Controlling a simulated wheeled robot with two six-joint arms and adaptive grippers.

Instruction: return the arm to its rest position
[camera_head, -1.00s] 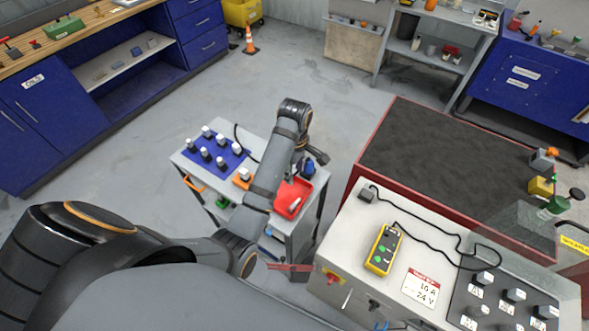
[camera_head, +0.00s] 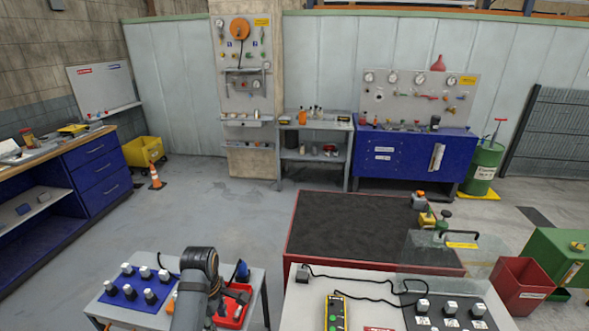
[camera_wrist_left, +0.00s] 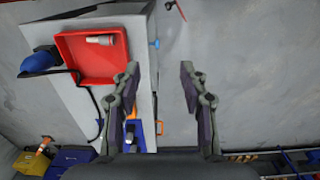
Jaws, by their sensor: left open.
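My left arm (camera_head: 197,287) rises from the bottom edge in the head view, over the small grey cart (camera_head: 262,283) between its blue mat and red tray. Bare floor and the edge of the cart (camera_wrist_left: 143,60) show behind the fingers. My right arm and gripper show in neither view.
The red tray (camera_head: 222,321) holds a pale cylindrical piece (camera_wrist_left: 100,40). The blue mat (camera_head: 140,305) bears several white-topped pieces. A bench (camera_head: 365,290) with a yellow pendant (camera_head: 335,312) and cable stands right of the cart. Open floor (camera_head: 215,215) lies behind.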

